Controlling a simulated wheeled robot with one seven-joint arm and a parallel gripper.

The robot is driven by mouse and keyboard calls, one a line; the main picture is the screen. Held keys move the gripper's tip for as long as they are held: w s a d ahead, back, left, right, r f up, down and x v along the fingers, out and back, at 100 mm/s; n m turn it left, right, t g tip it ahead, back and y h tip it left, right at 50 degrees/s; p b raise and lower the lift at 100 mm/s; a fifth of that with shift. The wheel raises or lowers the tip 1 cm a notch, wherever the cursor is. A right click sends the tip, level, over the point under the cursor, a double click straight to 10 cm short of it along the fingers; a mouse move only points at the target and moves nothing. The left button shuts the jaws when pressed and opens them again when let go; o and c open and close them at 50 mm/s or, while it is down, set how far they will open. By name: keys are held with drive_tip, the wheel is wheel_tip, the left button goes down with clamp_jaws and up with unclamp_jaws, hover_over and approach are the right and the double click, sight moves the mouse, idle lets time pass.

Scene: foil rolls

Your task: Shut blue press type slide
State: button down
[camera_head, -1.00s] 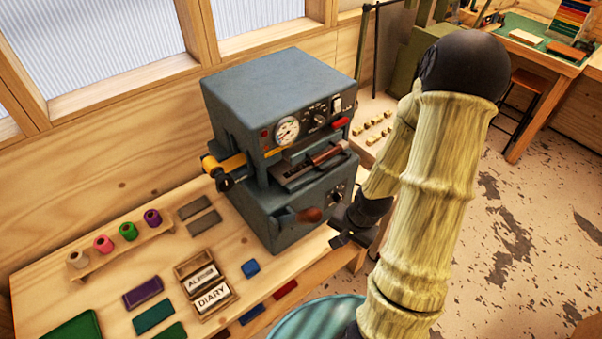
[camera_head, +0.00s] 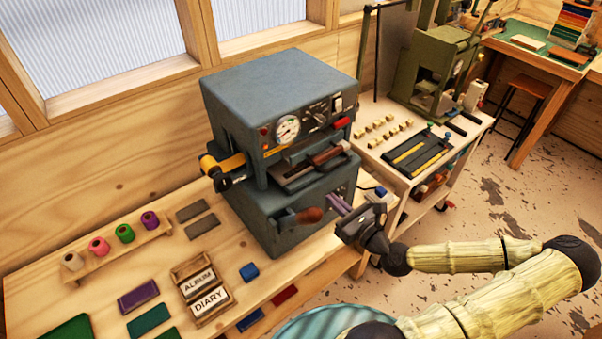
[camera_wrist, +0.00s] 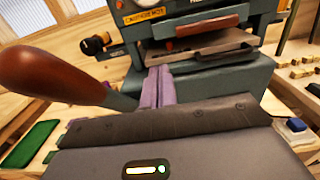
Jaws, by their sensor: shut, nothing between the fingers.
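The blue press (camera_head: 280,90) is a slate-blue machine on the wooden bench, with a gauge and switches on its upper front. Its slide (camera_head: 296,172) is a flat plate with a brown bar-shaped grip (camera_head: 327,154), sticking out of the slot between the upper and lower housings. In the wrist view the slide (camera_wrist: 205,48) juts out toward me, above my fingers. My gripper (camera_head: 338,203) has purple fingers, shut and empty, in front of the press's lower housing, below and right of the slide. The fingers (camera_wrist: 159,84) point at the press in the wrist view; contact cannot be told.
A lever with a wooden knob (camera_head: 309,215) projects from the lower housing, left of my fingers; the knob looms large in the wrist view (camera_wrist: 45,75). Colored foil rolls (camera_head: 125,232) and a type case (camera_head: 205,287) lie left. A green machine (camera_head: 432,70) stands behind right.

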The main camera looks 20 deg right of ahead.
drive_tip(key=shift+w+f, duration=0.1)
drive_tip(key=shift+w, duration=0.05)
drive_tip(key=p, duration=0.2)
approach(295, 164)
drive_tip(key=x, duration=0.6)
drive_tip(key=shift+w+a+f, duration=0.15)
drive_tip(key=shift+w+f, duration=0.05)
drive_tip(key=shift+w, duration=0.2)
drive_tip(key=shift+w, duration=0.1)
idle(0.3)
drive_tip(key=b+x, duration=0.1)
drive_tip(key=x, duration=0.2)
drive_tip(key=shift+w+a+f, duration=0.1)
drive_tip(key=shift+w, duration=0.25)
drive_tip(key=shift+r, duration=0.35)
